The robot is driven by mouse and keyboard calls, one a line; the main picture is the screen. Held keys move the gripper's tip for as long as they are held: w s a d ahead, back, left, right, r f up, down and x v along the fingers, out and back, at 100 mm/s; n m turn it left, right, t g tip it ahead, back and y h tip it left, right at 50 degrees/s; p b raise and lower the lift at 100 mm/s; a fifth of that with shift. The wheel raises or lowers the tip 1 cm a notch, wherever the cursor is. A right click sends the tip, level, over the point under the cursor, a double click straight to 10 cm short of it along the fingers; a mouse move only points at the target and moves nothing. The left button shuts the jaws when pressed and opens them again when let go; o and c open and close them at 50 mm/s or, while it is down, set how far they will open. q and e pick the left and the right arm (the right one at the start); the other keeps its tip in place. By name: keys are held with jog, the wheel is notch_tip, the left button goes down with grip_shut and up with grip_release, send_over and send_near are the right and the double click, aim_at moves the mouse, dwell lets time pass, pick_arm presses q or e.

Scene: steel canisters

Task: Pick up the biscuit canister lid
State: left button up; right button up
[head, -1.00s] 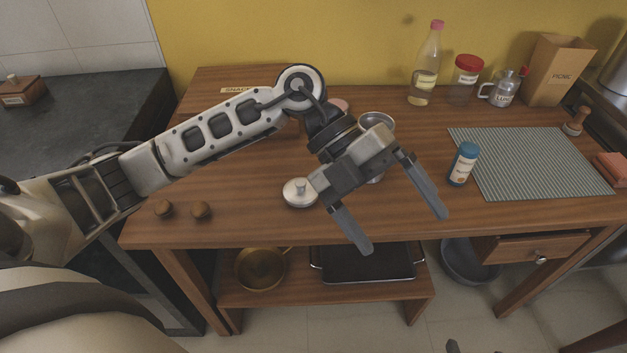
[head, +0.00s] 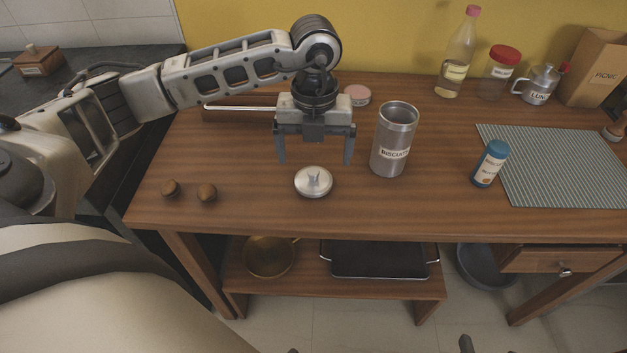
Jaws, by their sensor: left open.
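The biscuit canister lid (head: 314,183) is a round silver disc with a small knob on top. It lies on the wooden table, left of the canister. The open steel biscuit canister (head: 394,140) stands upright with a label on its front. My left gripper (head: 316,163) is open and empty, its two fingers pointing down. It appears above and a little behind the lid, apart from it, with the lid in line between the fingers. My right gripper is not in view.
Two brown knobs (head: 187,191) lie at the table's left front. A blue-capped bottle (head: 490,164) stands by the striped mat (head: 560,165) at right. A pink-lidded container (head: 357,95) sits behind the gripper. Bottle, red-lidded jar (head: 499,72) and metal pot (head: 540,84) stand at the back.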

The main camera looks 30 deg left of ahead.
aim_at(313, 171)
pick_arm(q)
notch_tip(313, 171, down, 6)
jog(key=shift+a+r, duration=0.1)
jog(key=shift+r, duration=0.05)
dwell(0.3)
jog(key=c, duration=1.1)
jog(key=shift+r, duration=0.15)
jog(key=shift+c, duration=0.2)
